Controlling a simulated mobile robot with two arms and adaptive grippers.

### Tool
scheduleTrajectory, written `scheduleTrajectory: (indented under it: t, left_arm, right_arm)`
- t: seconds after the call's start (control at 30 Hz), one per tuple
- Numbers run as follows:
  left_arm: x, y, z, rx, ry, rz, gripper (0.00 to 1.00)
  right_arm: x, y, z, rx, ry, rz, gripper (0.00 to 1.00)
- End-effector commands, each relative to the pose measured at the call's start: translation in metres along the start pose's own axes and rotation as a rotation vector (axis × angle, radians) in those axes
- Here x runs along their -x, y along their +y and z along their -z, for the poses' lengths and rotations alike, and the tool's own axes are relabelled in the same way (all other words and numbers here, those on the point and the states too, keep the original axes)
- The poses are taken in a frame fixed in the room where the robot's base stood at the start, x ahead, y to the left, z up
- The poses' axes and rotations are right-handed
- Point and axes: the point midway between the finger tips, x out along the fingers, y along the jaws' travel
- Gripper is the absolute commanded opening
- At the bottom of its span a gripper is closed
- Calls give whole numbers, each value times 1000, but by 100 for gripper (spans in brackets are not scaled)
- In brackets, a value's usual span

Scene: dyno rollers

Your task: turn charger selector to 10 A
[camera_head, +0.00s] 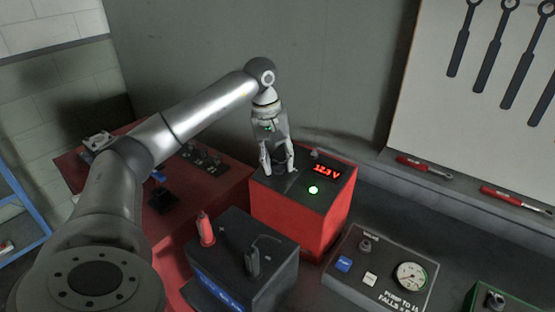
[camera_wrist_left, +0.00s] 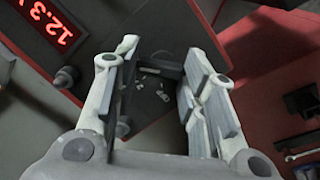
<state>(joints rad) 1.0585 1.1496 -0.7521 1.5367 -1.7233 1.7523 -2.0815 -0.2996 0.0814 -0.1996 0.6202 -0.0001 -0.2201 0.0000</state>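The charger (camera_head: 327,217) is a red box with a dark top panel, a red display (camera_head: 328,172) reading 12.3 V and a lit green button (camera_head: 313,190). My left gripper (camera_head: 279,172) points down over the panel's left part. In the left wrist view its fingers (camera_wrist_left: 162,68) stand apart. A dark selector knob (camera_wrist_left: 168,66) shows between the fingertips, with small pale markings on the panel beside it. Contact with the knob cannot be told, nor can its setting be read. A second small knob (camera_wrist_left: 65,80) sits by the display. My right gripper is out of view.
A black battery (camera_head: 240,235) with a red clamp (camera_head: 205,229) and a black clamp (camera_head: 252,262) stands in front. A gauge panel (camera_head: 350,294) is at the right. The wall is close behind.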

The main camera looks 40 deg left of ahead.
Motion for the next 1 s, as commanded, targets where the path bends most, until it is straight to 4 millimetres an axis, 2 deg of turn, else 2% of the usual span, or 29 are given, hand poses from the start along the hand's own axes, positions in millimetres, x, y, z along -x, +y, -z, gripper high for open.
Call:
scheduleTrajectory:
  t: [0.03,0.1,0.4,0.53,0.67,0.9,1.0]
  left_arm:
    - [0,0,0,0,0,0,48]
    - [0,0,0,1,0,0,57]
    - [0,0,0,2,-1,1,57]
    - [9,0,0,2,0,0,57]
    - [30,1,0,2,1,-3,57]
    - [87,1,1,2,3,-5,57]
    - [103,0,0,1,1,-1,57]
  right_arm:
    - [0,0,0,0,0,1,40]
    - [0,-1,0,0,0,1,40]
    - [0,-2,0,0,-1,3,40]
    - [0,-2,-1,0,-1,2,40]
    - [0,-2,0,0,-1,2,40]
    - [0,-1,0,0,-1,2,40]
    - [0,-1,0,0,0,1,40]
